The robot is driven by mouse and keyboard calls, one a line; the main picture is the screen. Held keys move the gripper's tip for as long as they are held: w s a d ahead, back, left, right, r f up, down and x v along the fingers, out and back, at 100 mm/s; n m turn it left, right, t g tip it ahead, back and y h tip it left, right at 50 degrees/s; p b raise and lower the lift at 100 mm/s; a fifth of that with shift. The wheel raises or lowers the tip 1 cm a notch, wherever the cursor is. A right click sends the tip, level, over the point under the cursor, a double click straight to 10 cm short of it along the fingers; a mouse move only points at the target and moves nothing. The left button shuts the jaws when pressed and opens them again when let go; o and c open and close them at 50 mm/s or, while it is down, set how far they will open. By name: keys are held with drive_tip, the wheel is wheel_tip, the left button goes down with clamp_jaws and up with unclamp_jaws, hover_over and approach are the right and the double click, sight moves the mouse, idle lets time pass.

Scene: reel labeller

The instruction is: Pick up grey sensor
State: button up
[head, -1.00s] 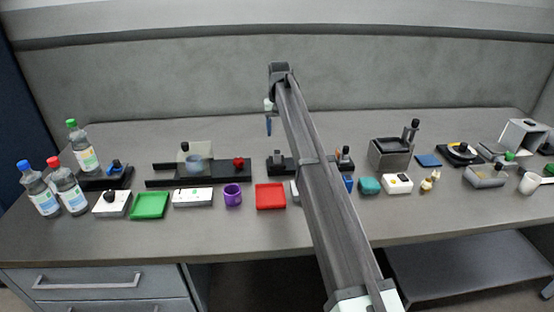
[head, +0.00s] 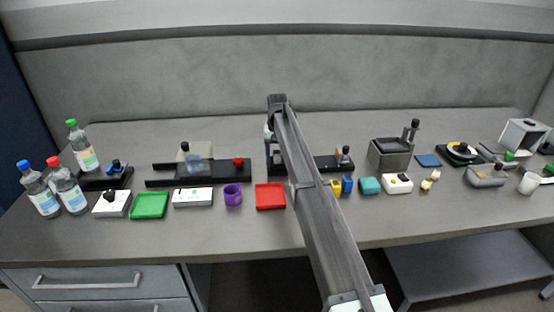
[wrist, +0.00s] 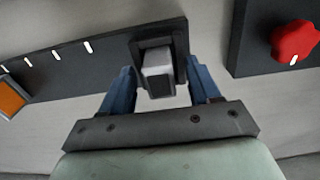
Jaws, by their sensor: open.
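The grey sensor (wrist: 158,72) shows in the wrist view as a small light-grey block on a dark square mount, at the end of a black rail (wrist: 75,58) with white tick marks. My gripper (wrist: 163,88) is open, with one blue finger on each side of the sensor and a visible gap to each. I cannot tell how deep the fingertips reach. In the head view my arm hides most of the sensor and the gripper's fingers.
A red knob (wrist: 295,42) on a dark base is at the wrist view's right; an orange part (wrist: 12,97) is at its left. In the head view, a red tray (head: 270,196), purple mug (head: 232,195) and yellow block (head: 335,186) stand in front. The bench behind is clear.

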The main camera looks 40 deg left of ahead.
drive_tip(key=c, duration=1)
drive_tip(key=shift+c, duration=0.3)
drive_tip(key=shift+r, duration=0.1)
